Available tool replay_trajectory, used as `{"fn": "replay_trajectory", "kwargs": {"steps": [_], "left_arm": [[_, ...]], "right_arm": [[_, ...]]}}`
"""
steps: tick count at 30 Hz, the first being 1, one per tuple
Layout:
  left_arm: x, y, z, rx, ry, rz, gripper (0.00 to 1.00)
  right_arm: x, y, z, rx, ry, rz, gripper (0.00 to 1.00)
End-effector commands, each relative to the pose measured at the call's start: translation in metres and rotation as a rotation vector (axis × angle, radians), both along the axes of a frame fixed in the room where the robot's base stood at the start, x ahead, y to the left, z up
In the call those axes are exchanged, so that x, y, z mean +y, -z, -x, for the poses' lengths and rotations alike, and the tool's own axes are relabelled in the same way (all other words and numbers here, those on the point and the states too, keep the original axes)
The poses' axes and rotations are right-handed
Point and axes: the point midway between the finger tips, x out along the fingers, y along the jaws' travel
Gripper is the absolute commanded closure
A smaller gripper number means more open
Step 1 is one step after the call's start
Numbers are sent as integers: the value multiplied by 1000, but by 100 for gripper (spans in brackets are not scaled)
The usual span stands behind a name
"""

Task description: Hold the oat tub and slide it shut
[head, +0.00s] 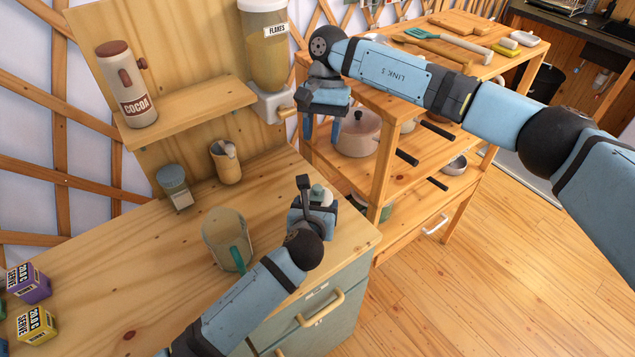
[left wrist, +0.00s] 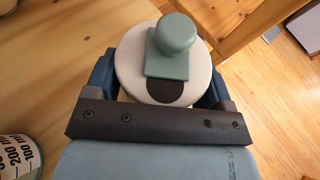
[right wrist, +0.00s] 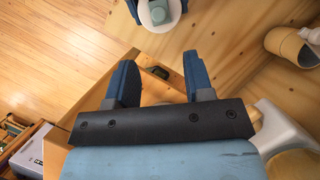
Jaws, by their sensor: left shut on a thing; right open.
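The oat tub (head: 321,194) is a white round tub with a green knobbed slider on its lid, near the right end of the wooden counter. In the left wrist view, the green slider (left wrist: 173,50) covers the middle of the white lid (left wrist: 127,65), and a dark opening (left wrist: 179,93) shows beside it. My left gripper (head: 316,210) is shut around the tub's sides. My right gripper (head: 322,130) is open and empty, pointing down behind the tub, by the flakes dispenser. The right wrist view shows its two fingers (right wrist: 160,68) apart, with the tub (right wrist: 158,14) beyond them.
The flakes dispenser (head: 267,50) and cocoa canister (head: 128,85) are above. A rack with a pink pot (head: 358,132) stands at right.

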Motion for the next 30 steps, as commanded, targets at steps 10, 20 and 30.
{"fn": "replay_trajectory", "kwargs": {"steps": [10, 20, 30], "left_arm": [[0, 0, 0, 1, -1, -1, 47], [0, 0, 0, 1, 0, 0, 47], [0, 0, 0, 0, 0, 0, 47]], "right_arm": [[3, 26, 9, 12, -77, -9, 52], [7, 85, 34, 11, -75, -10, 52], [9, 108, 42, 8, -73, -10, 52]]}}
